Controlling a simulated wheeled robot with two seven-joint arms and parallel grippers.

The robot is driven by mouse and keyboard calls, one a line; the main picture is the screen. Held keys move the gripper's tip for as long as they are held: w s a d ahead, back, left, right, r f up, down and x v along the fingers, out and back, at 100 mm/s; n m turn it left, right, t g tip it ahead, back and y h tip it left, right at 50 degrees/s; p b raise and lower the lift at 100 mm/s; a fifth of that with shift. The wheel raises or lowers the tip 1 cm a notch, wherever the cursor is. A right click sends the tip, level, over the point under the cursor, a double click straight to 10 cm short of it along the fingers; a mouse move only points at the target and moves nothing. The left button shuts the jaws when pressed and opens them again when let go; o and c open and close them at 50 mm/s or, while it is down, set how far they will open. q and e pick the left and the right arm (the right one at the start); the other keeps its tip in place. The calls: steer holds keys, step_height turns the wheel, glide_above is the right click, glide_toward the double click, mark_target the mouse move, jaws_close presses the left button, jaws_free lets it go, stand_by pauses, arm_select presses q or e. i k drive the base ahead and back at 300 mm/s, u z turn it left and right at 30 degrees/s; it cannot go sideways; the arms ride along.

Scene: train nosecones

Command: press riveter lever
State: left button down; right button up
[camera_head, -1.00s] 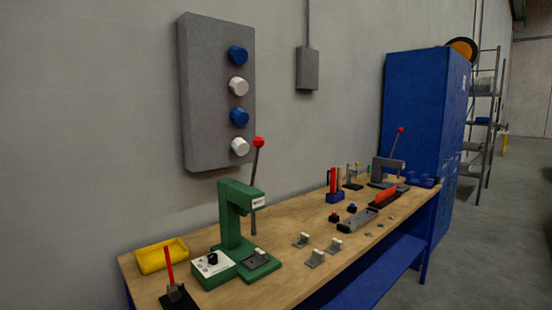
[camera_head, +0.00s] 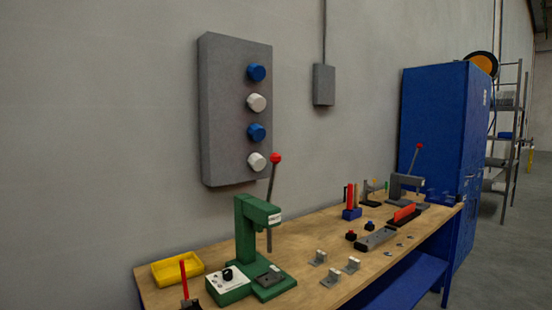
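A green riveter press (camera_head: 248,232) stands on the near left part of the wooden workbench (camera_head: 318,232). Its lever (camera_head: 271,205) is a dark rod with a red ball knob (camera_head: 275,158) on top, and it stands nearly upright. A second, grey press (camera_head: 406,187) with a red-knobbed lever (camera_head: 415,158) leaning right stands at the far end of the bench. Neither of my grippers shows in the head view.
A grey wall panel (camera_head: 222,110) with blue and white knobs hangs above. A blue cabinet (camera_head: 435,125) stands behind the far end.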

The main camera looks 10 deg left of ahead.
mark_target(275, 158)
steer(key=z, duration=3.25)
steer(key=k, duration=2.55)
steer(key=u, duration=1.95)
steer(key=i, duration=1)
steer(key=u, duration=0.45)
